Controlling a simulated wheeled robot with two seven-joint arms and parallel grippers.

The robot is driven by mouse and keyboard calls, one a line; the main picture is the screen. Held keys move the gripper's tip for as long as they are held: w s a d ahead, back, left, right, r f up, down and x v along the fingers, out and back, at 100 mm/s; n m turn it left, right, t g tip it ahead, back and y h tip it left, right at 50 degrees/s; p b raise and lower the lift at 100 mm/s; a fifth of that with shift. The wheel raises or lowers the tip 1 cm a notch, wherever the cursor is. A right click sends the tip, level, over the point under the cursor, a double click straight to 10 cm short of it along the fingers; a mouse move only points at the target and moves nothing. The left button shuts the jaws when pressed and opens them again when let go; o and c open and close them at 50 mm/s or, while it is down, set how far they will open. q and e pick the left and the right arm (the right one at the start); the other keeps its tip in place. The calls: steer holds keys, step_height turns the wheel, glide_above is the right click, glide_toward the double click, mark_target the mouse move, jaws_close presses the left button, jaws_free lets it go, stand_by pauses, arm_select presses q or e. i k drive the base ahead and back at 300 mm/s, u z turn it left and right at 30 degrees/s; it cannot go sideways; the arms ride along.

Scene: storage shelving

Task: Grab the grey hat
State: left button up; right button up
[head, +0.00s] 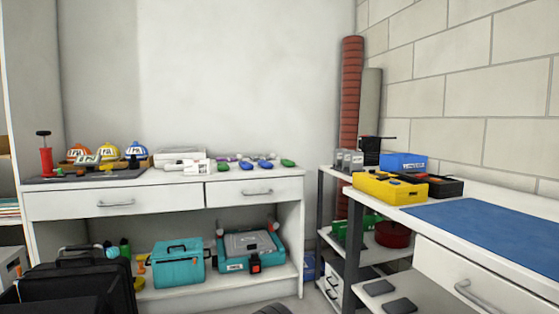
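I cannot make out a grey hat for certain in the head view. Neither of my grippers is in view.
The left workbench (160,204) has drawers, with teal toolboxes (178,263) on its lower shelf. A black case (80,285) stands in front at left. A right bench carries a yellow box (388,188) and blue mat (490,232). Some floor shows between the benches.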

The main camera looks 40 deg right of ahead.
mark_target(271, 156)
steer(key=z, duration=0.75)
steer(key=i, duration=1.1)
steer(key=z, duration=0.6)
